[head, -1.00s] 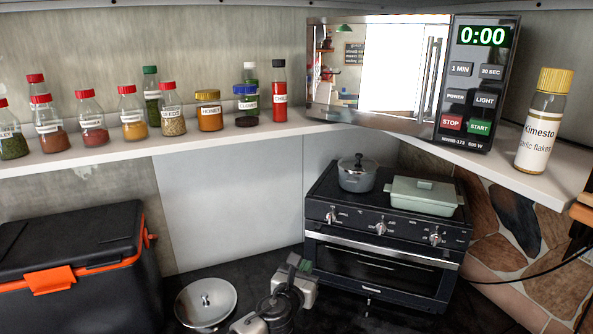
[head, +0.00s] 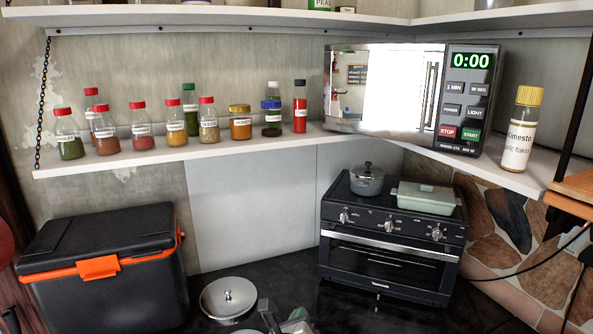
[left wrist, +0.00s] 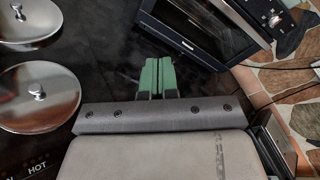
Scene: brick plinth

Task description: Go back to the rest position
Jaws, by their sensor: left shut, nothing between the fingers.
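My left gripper (head: 285,319) shows only in part at the bottom edge of the head view, just right of a silver lid (head: 228,297). In the left wrist view its two green fingers (left wrist: 157,76) are together, with nothing between them. They are over the dark countertop (left wrist: 110,65), with the toaster oven beyond. My right gripper is in neither view.
The black toaster oven (head: 389,252) carries a grey pot (head: 367,184) and a green dish (head: 425,200). A black cooler (head: 105,270) stands at left. Spice jars and the microwave (head: 400,97) stand on the shelf (head: 120,163) above.

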